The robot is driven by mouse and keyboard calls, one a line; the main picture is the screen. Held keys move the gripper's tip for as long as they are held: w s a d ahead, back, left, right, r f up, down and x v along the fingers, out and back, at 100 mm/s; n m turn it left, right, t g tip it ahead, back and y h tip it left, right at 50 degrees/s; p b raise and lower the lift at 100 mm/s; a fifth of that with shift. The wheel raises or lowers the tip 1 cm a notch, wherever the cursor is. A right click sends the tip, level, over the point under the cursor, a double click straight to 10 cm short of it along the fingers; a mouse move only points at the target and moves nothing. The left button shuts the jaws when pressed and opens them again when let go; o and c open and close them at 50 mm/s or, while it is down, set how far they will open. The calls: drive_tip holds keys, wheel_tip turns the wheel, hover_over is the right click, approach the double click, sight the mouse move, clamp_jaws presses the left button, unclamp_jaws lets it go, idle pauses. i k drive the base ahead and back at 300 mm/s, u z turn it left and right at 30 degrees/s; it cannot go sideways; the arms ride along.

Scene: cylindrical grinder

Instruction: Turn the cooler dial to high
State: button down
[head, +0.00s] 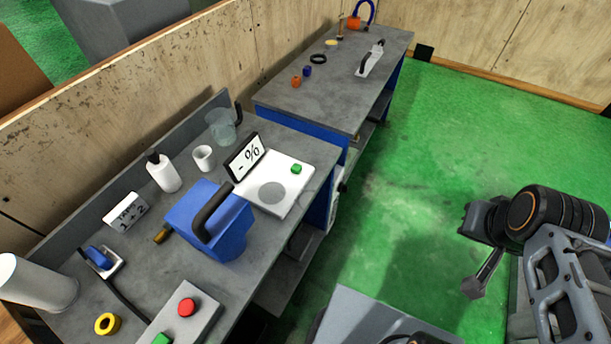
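I cannot make out a dial marked for a cooler in the head view. A white unit (334,212) shows in a narrow strip at the right end of the near bench, with a small dark knob-like part (342,187) above it. It is too small to tell whether this is the cooler or its dial. My gripper (478,284) hangs over the green floor at the right, well apart from both benches. Its fingers are seen edge-on, so its opening is unclear, and nothing shows in it.
The near bench (75,241) holds a blue canister (236,241), a white scale (302,184), a bottle (163,173) and a control box with a red button (187,307). The far bench (320,105) holds small parts. The green floor (470,130) on the right is clear.

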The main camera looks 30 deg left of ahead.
sight(342, 188)
drive_tip(key=i, duration=2.4)
drive_tip(key=u, duration=2.9)
drive_tip(key=k, duration=1.05)
drive_tip(key=u, duration=1.6)
drive_tip(key=i, duration=1.2)
drive_tip(key=z, duration=0.05)
